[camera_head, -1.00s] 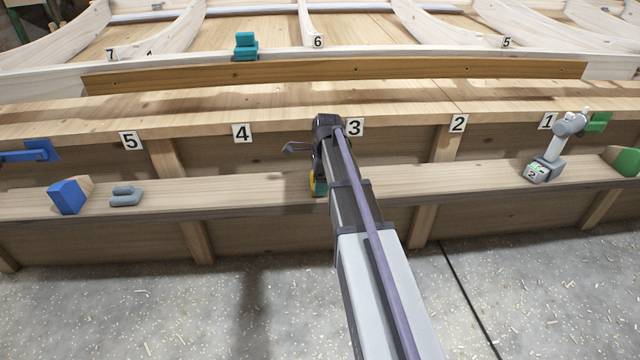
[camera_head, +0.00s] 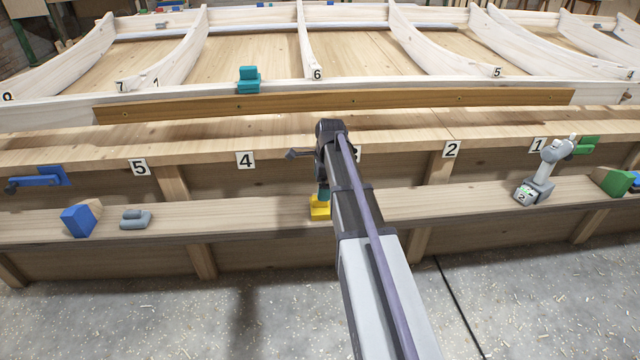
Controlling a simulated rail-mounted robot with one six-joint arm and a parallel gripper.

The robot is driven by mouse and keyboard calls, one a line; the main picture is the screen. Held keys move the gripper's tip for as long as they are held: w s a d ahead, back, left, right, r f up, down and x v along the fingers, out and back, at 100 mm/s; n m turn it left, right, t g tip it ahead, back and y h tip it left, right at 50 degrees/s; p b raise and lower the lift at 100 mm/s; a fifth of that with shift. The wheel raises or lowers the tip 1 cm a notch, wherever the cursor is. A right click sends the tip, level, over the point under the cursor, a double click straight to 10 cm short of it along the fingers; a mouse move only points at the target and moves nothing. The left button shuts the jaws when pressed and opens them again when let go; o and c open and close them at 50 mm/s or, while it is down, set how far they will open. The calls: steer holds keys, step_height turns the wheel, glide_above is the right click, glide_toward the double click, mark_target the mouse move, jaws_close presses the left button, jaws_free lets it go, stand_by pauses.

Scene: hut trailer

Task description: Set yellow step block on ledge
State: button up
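The yellow step block (camera_head: 320,208) is on the lower wooden ledge (camera_head: 260,220), close to its front edge and near the middle of the picture. My arm partly hides its right side. My gripper (camera_head: 323,191) is directly above the block, pointing down, with a small teal part at its lower end. I cannot tell whether this teal part touches the block or is just clear of it. The fingers are too small and too hidden to show their opening.
A blue block (camera_head: 78,221) and a grey piece (camera_head: 136,219) lie on the ledge to the left. A grey clamp-like device (camera_head: 540,175) and a green block (camera_head: 616,182) are to the right. A teal step block (camera_head: 248,80) sits higher up, behind.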

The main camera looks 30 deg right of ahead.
steer(key=r, duration=0.1)
steer(key=r+p, duration=0.1)
steer(key=r, duration=0.1)
steer(key=r+p, duration=0.1)
steer(key=shift+s+d+r, duration=0.1)
steer(key=shift+d+r, duration=0.15)
steer(key=shift+a+f, duration=0.1)
steer(key=s+a+n+h, duration=0.1)
steer(key=s+a+n, duration=1.8)
steer(key=a+n, duration=0.2)
steer(key=shift+s+a+f+n+g, duration=0.2)
steer(key=shift+s+n+g, duration=0.15)
steer(key=shift+n, duration=0.35)
steer(key=shift+r, duration=0.15)
step_height(320, 180, up, 25)
steer(key=p, duration=2.5)
steer(key=shift+r+p, duration=0.2)
steer(key=shift+p, duration=0.15)
